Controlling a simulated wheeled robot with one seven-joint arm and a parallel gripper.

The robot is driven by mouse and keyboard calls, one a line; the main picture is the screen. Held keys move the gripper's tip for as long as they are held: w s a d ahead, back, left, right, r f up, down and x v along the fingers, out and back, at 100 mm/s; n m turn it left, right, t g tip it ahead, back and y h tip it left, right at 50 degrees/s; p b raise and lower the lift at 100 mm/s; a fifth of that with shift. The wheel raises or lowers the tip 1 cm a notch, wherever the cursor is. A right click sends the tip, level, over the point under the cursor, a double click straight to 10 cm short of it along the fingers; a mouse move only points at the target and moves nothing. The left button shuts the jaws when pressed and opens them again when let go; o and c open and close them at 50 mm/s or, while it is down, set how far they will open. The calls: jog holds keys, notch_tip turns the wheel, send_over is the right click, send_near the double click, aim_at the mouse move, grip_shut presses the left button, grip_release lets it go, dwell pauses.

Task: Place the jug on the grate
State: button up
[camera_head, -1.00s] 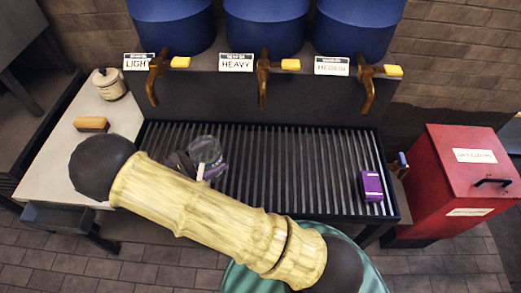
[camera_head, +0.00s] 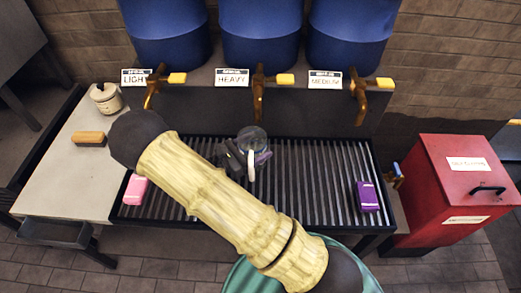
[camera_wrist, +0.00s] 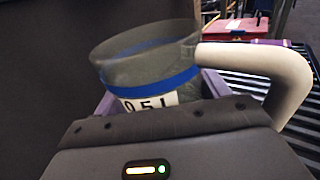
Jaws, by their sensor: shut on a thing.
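The jug (camera_head: 252,137) is a clear, see-through vessel with a pale handle; in the wrist view the jug (camera_wrist: 145,65) shows a blue band, a "0.5 L" label and a thick cream handle (camera_wrist: 265,62). My gripper (camera_head: 242,155) is shut on the jug, with purple jaw parts on both sides of it. The grate (camera_head: 310,180) is a dark slatted rack below the taps. The jug appears over the grate's middle, under the HEAVY tap (camera_head: 258,95); I cannot tell whether its base touches the slats, as the gripper hides it.
A pink block (camera_head: 135,189) lies at the grate's left end and a purple block (camera_head: 367,196) at its right. Brass taps LIGHT (camera_head: 154,85) and MEDIUM (camera_head: 360,95) hang above. A red bin (camera_head: 460,190) stands right. A side table (camera_head: 75,170) holds a brush and small pot.

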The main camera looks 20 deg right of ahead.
jog(key=shift+d, duration=0.25)
jog(key=shift+w, duration=0.1)
jog(key=shift+d, duration=0.2)
jog(key=shift+w+d, duration=0.15)
jog(key=shift+d, duration=0.4)
notch_tip(320, 180, down, 3)
jog(key=shift+r, duration=0.15)
jog(key=shift+f, duration=0.4)
jog(key=shift+f, duration=0.2)
jog(key=o, duration=1.1)
